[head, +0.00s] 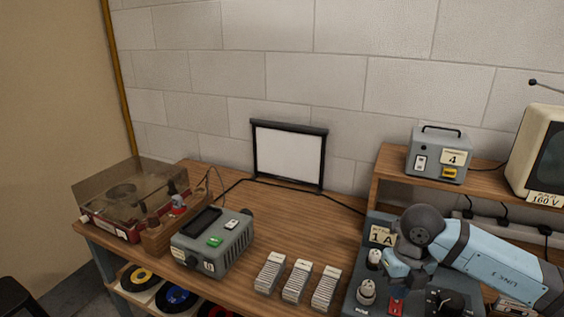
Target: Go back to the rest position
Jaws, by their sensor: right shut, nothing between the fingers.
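My right arm (495,262), light blue with dark joints, comes in from the right edge and bends down at a dark grey joint. My right gripper (418,283) is low over the grey control panel (362,262) marked "1 A". It is small and partly hidden by my own wrist; it is shut with nothing in it. I cannot tell whether it touches the panel. My left arm and gripper are out of view.
The wooden bench holds a record player (108,218) under a clear cover, a grey slide projector (213,243), several slide stacks (297,281) and a small white screen (289,156). A raised shelf at right carries a grey box (438,155) marked "4" and a monitor (543,150).

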